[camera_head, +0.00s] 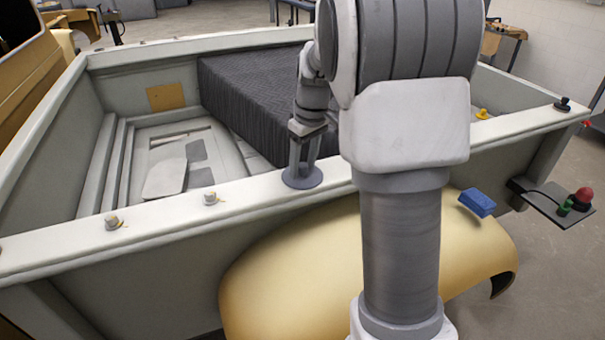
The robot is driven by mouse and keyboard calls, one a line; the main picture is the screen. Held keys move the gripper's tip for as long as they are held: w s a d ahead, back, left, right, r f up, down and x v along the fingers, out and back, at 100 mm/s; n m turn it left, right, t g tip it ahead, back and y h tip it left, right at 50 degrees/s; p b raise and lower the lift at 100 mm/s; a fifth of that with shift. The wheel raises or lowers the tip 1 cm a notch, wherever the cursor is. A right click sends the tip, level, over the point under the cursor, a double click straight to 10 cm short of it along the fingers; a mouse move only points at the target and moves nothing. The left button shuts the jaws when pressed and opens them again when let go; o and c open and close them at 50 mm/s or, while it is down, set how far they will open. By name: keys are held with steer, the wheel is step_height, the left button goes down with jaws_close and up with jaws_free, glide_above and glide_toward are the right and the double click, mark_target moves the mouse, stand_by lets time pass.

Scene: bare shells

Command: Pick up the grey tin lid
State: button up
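The grey tin lid (302,181) is a round, flat, blue-grey disc. It lies on the pale top rail of the vehicle's open cargo bed, near the middle of the view. My gripper (304,162) points down right over the lid, with its two fingers apart and their tips at or just above the lid's top. A gap shows between the fingers. I cannot tell whether the tips touch the lid. My own arm hides the rail just to the right.
A dark ribbed block (255,95) fills part of the bed behind the gripper. A blue block (477,202) rests on the yellow fender (290,270). A small shelf (540,205) holds red and green items at right.

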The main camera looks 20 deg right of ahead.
mark_target(303, 163)
jaws_close()
steer(key=shift+r, duration=0.5)
steer(key=r, duration=0.3)
steer(key=shift+w+d+r, duration=0.1)
steer(key=shift+w+r, duration=0.2)
steer(key=shift+w, duration=0.1)
steer(key=w+d+r+p, duration=0.1)
steer(key=w+r, duration=0.2)
steer(key=w, duration=0.2)
steer(key=w+d+r, duration=0.2)
steer(key=w+r, duration=0.1)
steer(key=w, duration=0.2)
steer(key=shift+d+r+p, duration=0.15)
steer(key=shift+d+p, duration=0.1)
steer(key=shift+p, duration=0.1)
